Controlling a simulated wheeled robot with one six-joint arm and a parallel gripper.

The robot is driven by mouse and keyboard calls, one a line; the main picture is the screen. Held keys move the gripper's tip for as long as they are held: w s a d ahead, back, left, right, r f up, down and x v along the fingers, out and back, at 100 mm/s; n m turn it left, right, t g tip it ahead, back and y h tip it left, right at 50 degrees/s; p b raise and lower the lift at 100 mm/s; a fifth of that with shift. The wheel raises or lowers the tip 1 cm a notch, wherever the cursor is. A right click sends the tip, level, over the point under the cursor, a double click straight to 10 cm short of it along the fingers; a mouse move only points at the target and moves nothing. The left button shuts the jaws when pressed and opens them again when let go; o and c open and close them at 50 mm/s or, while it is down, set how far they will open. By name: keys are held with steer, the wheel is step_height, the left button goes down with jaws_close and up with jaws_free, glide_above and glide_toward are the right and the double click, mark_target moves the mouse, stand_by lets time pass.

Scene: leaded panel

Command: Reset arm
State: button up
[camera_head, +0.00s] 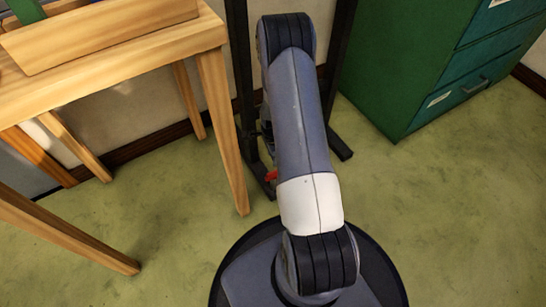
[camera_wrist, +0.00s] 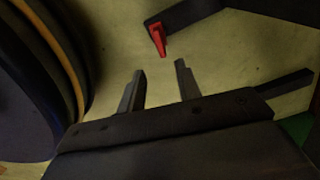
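My arm crosses the middle of the head view, rising from my round base at the bottom. My gripper is hidden behind the arm in that view. In the wrist view, my gripper (camera_wrist: 161,85) shows two dark fingers standing apart, with a gap between them and nothing held. Greenish floor shows behind the fingers. The gripper hangs low, near a dark stand foot with a red tip (camera_wrist: 157,40), which lies just beyond the fingers and looks apart from them.
A wooden table (camera_head: 222,120) stands at the left, with a wooden box (camera_head: 100,35) on it. A black stand (camera_head: 338,60) is behind my arm. A green cabinet (camera_head: 385,60) with drawers is at the right. Open floor (camera_head: 460,200) lies at the lower right.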

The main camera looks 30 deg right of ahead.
mark_target(273, 172)
steer(key=shift+f, duration=0.1)
step_height(273, 172, down, 11)
steer(key=b, duration=0.4)
steer(key=shift+f+b, duration=0.1)
steer(key=shift+b, duration=0.3)
steer(key=shift+r+n, duration=0.25)
steer(key=shift+n, duration=0.05)
